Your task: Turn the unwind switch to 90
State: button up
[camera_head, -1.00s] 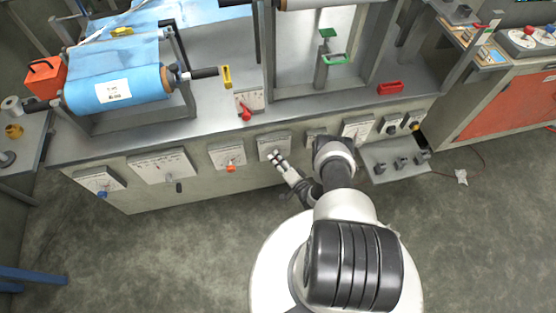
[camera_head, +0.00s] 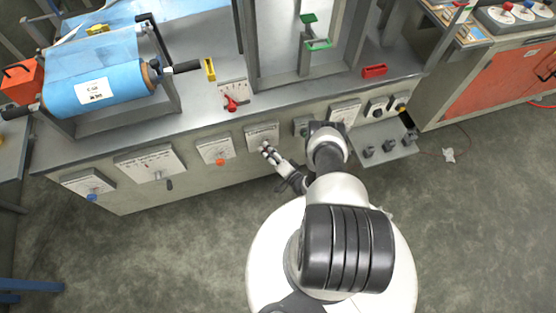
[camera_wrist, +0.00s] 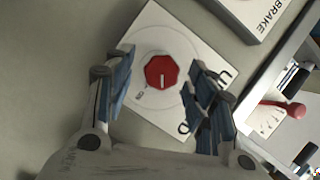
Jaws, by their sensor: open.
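The unwind switch is a red faceted knob (camera_wrist: 162,72) with a white pointer line, on a white plate (camera_wrist: 162,22) with partly covered lettering and an "ON" mark. The pointer line runs nearly upright in the wrist view. My gripper (camera_wrist: 161,60) is open, its blue-padded fingers on either side of the knob with gaps, so it does not hold it. In the head view, my gripper (camera_head: 267,149) is in front of the plate (camera_head: 262,132) on the bench front and hides the knob.
A plate marked "BRAKE" (camera_wrist: 262,14) lies close by at the upper right in the wrist view. A red lever (camera_wrist: 295,110) on a scale also shows there. In the head view, an orange knob (camera_head: 220,162) is left of my gripper. Open floor (camera_head: 170,240) lies in front of the bench.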

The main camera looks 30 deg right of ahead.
jog(key=s+r, duration=0.1)
jog(key=s, duration=0.9)
jog(key=shift+d+r, duration=0.35)
jog(key=shift+d, duration=0.05)
